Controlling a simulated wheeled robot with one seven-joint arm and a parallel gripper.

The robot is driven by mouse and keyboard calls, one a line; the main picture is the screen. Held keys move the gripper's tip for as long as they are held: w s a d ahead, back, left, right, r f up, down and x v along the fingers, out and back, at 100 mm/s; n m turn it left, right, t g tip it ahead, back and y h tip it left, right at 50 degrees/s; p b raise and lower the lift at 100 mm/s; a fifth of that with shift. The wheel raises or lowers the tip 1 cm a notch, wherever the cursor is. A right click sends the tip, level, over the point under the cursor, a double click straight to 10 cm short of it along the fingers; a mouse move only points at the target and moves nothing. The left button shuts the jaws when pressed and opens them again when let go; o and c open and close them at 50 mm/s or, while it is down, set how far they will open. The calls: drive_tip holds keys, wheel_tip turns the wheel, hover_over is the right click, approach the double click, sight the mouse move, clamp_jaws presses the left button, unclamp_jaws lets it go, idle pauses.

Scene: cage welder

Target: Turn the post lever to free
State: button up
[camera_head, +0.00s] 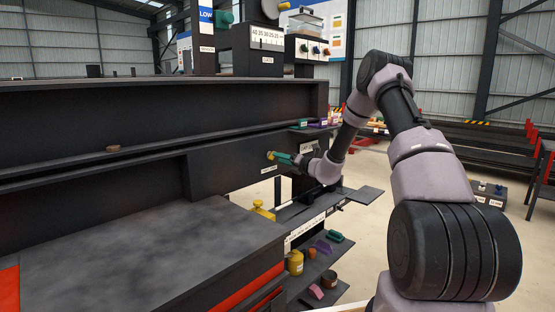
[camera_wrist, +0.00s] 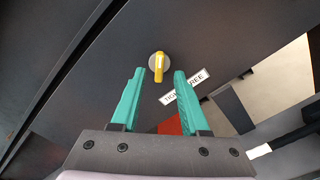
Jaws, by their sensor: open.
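The post lever (camera_wrist: 158,66) is a small yellow handle on a round grey hub, set on a dark upright panel. In the wrist view it points downward, between my fingertips. A white label (camera_wrist: 169,97) beside it reads FREE at its upper right end; my right finger covers part of the text. My gripper (camera_wrist: 159,76) has two teal fingers, open, one on each side of the lever in the picture. I cannot tell whether they touch it. In the head view my gripper (camera_head: 279,158) is at the panel, with the yellow lever (camera_head: 270,155) at its tip.
A dark table (camera_head: 150,255) fills the lower left. A second yellow knob (camera_head: 262,209) stands below the panel. Lower shelves hold a yellow canister (camera_head: 295,262) and several small coloured pieces. Small purple and green parts lie on a ledge just above my gripper.

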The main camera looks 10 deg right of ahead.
drive_tip(key=v, duration=0.8)
drive_tip(key=shift+s, duration=0.15)
drive_tip(key=shift+d, duration=0.15)
drive_tip(key=s+a+r+n+g+y, duration=0.1)
drive_tip(key=s+a+r+n+g, duration=0.45)
drive_tip(key=s+r+n, duration=0.35)
drive_tip(key=s+a+r+n+g, duration=0.5)
drive_tip(key=s+a+r+n, duration=0.2)
drive_tip(key=s+n, duration=0.35)
drive_tip(key=s+d+r+n+t+h, duration=0.1)
drive_tip(key=s+d+r+n+h, duration=0.1)
drive_tip(key=s, duration=0.6)
drive_tip(key=s+d+r+n+t+h, duration=0.1)
drive_tip(key=s+d+r+n+h, duration=0.1)
drive_tip(key=s+d+n+h, duration=0.2)
drive_tip(key=s+d+r+n+t+h, duration=0.1)
drive_tip(key=s+d+r+n+h, duration=0.1)
drive_tip(key=s+d+n, duration=0.3)
drive_tip(key=s+n+h, duration=0.1)
drive_tip(key=s+n, duration=0.2)
drive_tip(key=s, duration=0.4)
drive_tip(key=shift+d+r+h, duration=0.2)
drive_tip(key=shift+r+h, duration=0.1)
drive_tip(key=shift+r, duration=0.1)
